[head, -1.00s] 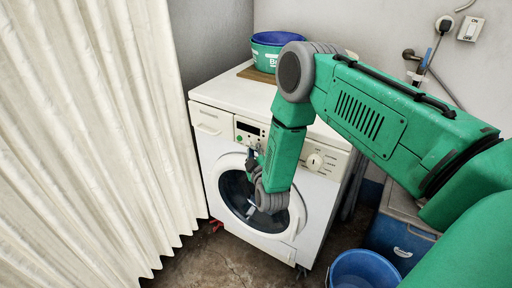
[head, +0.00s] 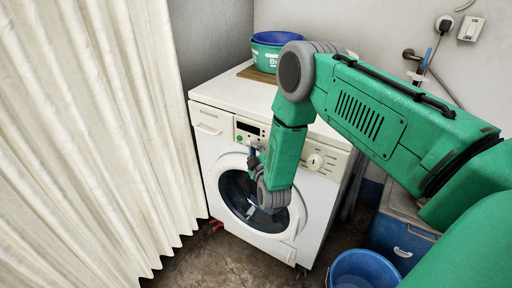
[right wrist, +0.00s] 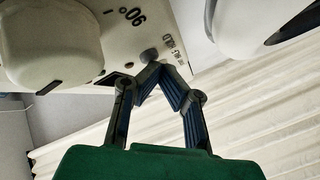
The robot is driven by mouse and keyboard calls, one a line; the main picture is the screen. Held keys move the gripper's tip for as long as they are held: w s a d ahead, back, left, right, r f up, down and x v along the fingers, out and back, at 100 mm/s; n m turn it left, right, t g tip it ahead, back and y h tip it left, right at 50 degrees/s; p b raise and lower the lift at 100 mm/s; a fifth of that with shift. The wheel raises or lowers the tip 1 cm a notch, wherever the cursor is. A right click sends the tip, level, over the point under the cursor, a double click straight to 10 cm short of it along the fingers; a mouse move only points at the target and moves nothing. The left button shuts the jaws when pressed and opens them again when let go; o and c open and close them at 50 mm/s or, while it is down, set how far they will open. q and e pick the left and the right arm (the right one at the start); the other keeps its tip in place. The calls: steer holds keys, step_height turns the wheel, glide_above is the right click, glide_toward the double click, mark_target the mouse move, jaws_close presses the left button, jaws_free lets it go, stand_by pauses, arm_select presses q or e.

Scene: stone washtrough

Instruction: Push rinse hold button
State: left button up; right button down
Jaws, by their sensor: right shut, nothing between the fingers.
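A white washing machine (head: 240,105) stands against the wall, with its control panel along the top of its front. In the right wrist view a small grey round button (right wrist: 149,55) sits on the panel beside printed lettering, near the large cream dial (right wrist: 55,40). My right gripper (right wrist: 156,68) is shut and empty, its fingertips right at this button; I cannot tell whether they touch it. In the head view the right gripper (head: 253,157) is partly hidden by my forearm, in front of the panel. My left gripper is not in view.
The round door (head: 238,200) is below the panel. Blue and green tubs (head: 270,60) stand on a board on the machine. A pale curtain (head: 80,140) hangs at the left. A blue bucket (head: 362,272) stands at the lower right.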

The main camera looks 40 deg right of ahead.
steer(key=shift+d, duration=0.15)
stand_by(0.5)
steer(key=shift+s+a, duration=0.3)
steer(key=shift+a, duration=0.55)
steer(key=a, duration=0.1)
steer(key=s+a+p, duration=0.1)
steer(key=a, duration=0.1)
steer(key=s+a, duration=0.1)
steer(key=shift+a, duration=0.3)
